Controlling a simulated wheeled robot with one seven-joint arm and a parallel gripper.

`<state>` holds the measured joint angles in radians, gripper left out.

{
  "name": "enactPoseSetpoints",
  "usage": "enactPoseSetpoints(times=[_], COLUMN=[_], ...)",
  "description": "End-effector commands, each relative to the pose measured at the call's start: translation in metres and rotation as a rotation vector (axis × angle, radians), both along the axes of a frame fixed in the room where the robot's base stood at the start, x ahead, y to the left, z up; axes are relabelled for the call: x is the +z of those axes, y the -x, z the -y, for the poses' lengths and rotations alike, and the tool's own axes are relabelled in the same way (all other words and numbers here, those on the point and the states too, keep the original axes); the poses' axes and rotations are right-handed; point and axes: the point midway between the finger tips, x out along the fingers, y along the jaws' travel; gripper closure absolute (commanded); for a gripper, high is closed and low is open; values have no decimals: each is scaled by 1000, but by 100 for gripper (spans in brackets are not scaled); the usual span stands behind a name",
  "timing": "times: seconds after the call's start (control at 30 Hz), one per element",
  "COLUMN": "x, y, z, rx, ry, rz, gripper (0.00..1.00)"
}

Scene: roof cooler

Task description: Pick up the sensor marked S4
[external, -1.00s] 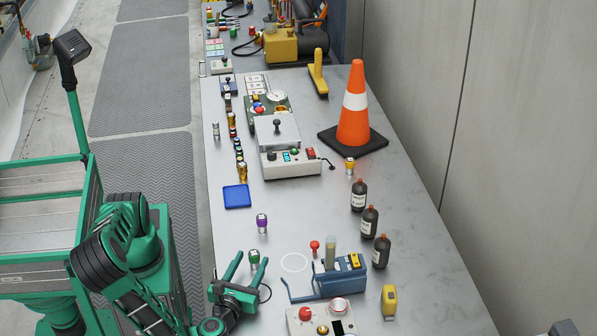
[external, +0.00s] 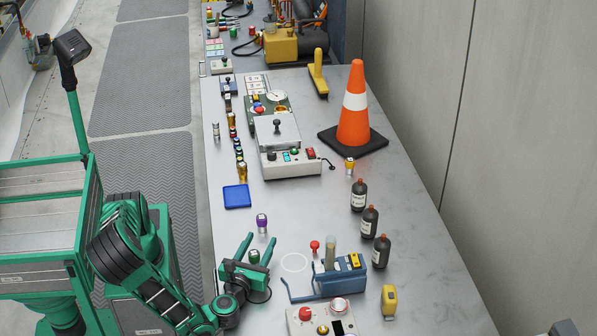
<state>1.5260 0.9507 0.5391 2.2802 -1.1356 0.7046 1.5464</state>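Several small sensors with coloured bands stand on the grey bench; their markings are too small to read, so I cannot tell which is S4. A green-banded sensor (external: 254,257) stands between the fingers of my gripper (external: 260,240), near the palm and partly hidden. My gripper is open, with a finger on each side of it; I cannot tell whether either finger touches it. A purple-banded sensor (external: 262,223) stands just beyond the fingertips. A yellow-banded sensor (external: 350,166) stands near the cone, and a pale one (external: 216,130) near the left bench edge.
A blue rack (external: 340,281) and a control box (external: 307,316) stand right of my gripper. A red-knobbed item (external: 315,246) is close by. Dark bottles (external: 369,220) line the right. A blue square pad (external: 237,196) lies beyond. The bench between pad and bottles is mostly clear.

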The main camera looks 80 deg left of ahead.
Motion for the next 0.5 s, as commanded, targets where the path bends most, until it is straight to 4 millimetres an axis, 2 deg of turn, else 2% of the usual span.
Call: enactPoseSetpoints(times=[0.03, 0.1, 0.17, 0.5], x=[0, 0, 0, 2], y=[0, 0, 0, 0], z=[0, 0, 0, 1], rx=[0, 0, 0, -1], ry=[0, 0, 0, 1], rz=[0, 0, 0, 0], gripper=[70, 86, 98, 99])
